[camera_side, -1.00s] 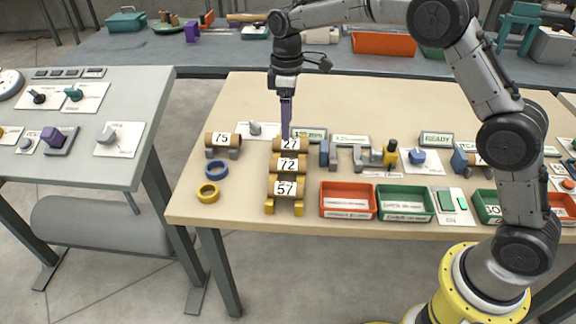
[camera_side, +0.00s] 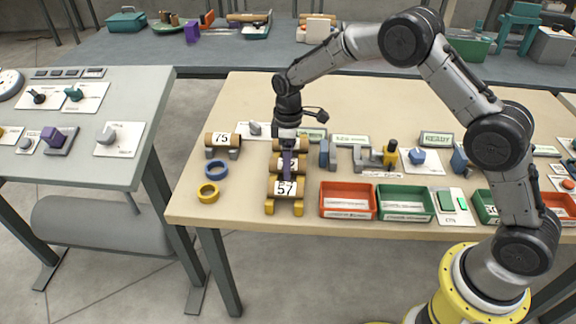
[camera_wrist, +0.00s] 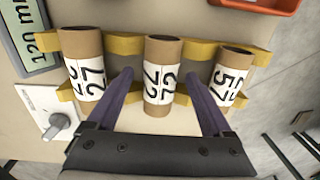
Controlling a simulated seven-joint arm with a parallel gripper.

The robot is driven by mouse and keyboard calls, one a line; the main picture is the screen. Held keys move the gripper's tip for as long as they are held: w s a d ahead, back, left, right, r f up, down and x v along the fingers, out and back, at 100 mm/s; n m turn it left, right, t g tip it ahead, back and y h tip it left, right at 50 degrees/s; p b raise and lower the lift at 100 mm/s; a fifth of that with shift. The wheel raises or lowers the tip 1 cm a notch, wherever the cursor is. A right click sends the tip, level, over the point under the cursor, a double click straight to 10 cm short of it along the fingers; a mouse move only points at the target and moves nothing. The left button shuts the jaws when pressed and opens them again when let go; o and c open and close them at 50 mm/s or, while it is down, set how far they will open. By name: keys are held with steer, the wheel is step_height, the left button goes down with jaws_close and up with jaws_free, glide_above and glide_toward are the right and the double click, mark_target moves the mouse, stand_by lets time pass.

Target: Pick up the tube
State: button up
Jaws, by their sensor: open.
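Three brown cardboard tubes with white number labels lie on a yellow-ended rack: the 27 tube (camera_wrist: 87,70), the 72 tube (camera_wrist: 160,80) and the 57 tube (camera_wrist: 231,80). In the side view, the 57 tube (camera_side: 286,188) is nearest the front; my gripper partly hides the 72 tube (camera_side: 274,164) and the 27 tube. A separate 75 tube (camera_side: 217,139) lies on a grey stand to the left. My gripper (camera_wrist: 160,76) is open, pointing down over the rack, its purple fingers on either side of the 72 tube. I cannot tell whether they touch it.
A blue ring (camera_side: 216,171) and a yellow ring (camera_side: 208,192) lie left of the rack. A red bin (camera_side: 347,200) and a green bin (camera_side: 405,203) stand to its right. A grey knob (camera_wrist: 59,122) on a white plate is near the 27 tube.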

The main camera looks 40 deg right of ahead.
steer(key=shift+f, duration=0.15)
jaws_close()
stand_by(0.4)
